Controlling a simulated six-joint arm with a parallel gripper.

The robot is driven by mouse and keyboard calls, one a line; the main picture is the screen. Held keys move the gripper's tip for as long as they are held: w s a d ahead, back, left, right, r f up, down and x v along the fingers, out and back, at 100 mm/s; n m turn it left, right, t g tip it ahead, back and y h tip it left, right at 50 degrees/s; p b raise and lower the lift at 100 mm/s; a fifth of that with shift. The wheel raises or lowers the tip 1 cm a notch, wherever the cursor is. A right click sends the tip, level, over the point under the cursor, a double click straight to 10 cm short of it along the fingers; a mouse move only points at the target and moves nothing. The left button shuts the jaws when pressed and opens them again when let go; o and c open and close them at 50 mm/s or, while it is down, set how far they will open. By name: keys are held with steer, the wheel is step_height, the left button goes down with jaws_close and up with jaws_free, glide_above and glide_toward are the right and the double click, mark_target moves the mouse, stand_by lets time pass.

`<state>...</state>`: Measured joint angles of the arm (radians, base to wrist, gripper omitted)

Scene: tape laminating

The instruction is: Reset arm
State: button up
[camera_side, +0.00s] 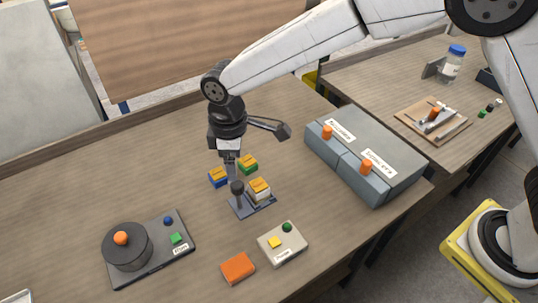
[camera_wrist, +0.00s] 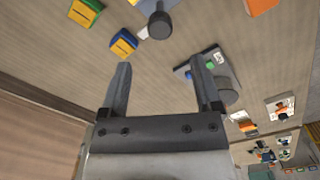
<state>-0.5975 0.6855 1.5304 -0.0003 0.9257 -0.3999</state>
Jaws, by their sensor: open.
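My gripper (camera_wrist: 162,88) is open in the wrist view, its two fingers apart with nothing between them. In the side view my gripper (camera_side: 231,165) points down over the table, close behind a dark stand with a black knob (camera_side: 237,187). This stand also shows in the wrist view (camera_wrist: 159,25). A white block with an orange top (camera_side: 260,189) sits on the stand's base. A blue block with an orange top (camera_side: 218,177) and a green block with an orange top (camera_side: 248,164) stand beside the gripper. Whether the fingertips touch anything is hidden in the side view.
A grey two-part box with orange knobs (camera_side: 345,166) stands to the right. A dark round device (camera_side: 128,250) on a plate is at front left. An orange block (camera_side: 238,268) and a pale button box (camera_side: 283,245) lie in front. The table's left part is clear.

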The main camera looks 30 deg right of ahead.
stand_by(0.3)
steer(key=s+d+r+m+t, duration=0.1)
steer(key=d+m, duration=0.2)
steer(key=d, duration=0.5)
steer(key=s+d+r+m, duration=0.1)
steer(key=s+d+m, duration=0.1)
steer(key=d, duration=0.6)
steer(key=s+d+f+m+t, duration=0.1)
steer(key=s+d+m, duration=0.5)
steer(key=s+d, duration=0.5)
steer(key=shift+s+d+f+t, duration=0.2)
steer(key=shift+d+t, duration=0.1)
steer(key=shift+d, duration=0.65)
